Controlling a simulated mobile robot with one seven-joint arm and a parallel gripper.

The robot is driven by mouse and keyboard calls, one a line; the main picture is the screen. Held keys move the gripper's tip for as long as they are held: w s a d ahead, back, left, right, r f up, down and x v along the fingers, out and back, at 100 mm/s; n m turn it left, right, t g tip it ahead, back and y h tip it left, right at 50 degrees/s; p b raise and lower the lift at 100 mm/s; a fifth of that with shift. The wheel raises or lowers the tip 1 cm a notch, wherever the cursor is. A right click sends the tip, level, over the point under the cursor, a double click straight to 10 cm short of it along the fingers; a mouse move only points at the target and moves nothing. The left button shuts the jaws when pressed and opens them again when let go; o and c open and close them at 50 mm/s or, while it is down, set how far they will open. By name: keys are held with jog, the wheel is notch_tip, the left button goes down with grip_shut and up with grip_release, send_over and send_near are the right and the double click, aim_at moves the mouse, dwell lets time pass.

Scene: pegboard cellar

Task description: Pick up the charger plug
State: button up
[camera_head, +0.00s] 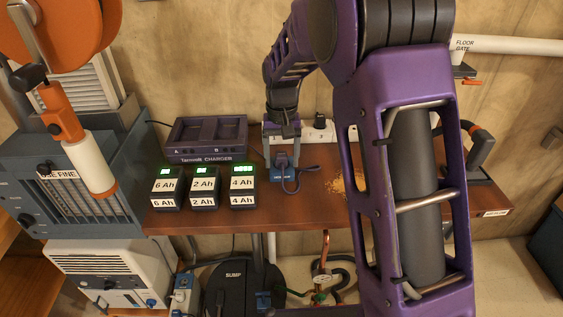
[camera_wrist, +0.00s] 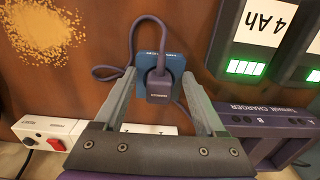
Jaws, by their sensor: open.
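The charger plug (camera_wrist: 158,88) is a dark purple block with a looped cord, seated in or on a small blue block (camera_wrist: 172,62) on the brown shelf. In the head view the plug (camera_head: 281,160) is at the middle of the shelf, with the blue block (camera_head: 284,176) under it. My gripper (camera_wrist: 158,76) is open, with one finger on each side of the plug and a gap visible at each side. In the head view my gripper (camera_head: 282,140) comes down from above; its fingertips are partly hard to make out.
The charger (camera_head: 207,139) stands at the back left. Several labelled batteries (camera_head: 204,187) stand left of the plug. A white power strip (camera_wrist: 50,132) with a red switch lies behind it. Sawdust-like crumbs (camera_wrist: 42,32) lie on the shelf (camera_head: 300,215) beyond the cord loop.

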aim_at(281, 155)
grip_shut()
jog(key=shift+r, duration=0.1)
dwell(0.4)
notch_tip(281, 155, up, 10)
jog(key=shift+f+p, duration=0.1)
jog(key=shift+p, duration=0.55)
jog(key=shift+w, duration=0.1)
jog(key=w+a+f+p, duration=0.1)
jog(key=w+p, duration=0.3)
jog(key=w, duration=1.2)
jog(key=shift+a+f, duration=0.3)
jog(key=shift+f, duration=0.05)
dwell(0.4)
jog(key=shift+s, duration=0.1)
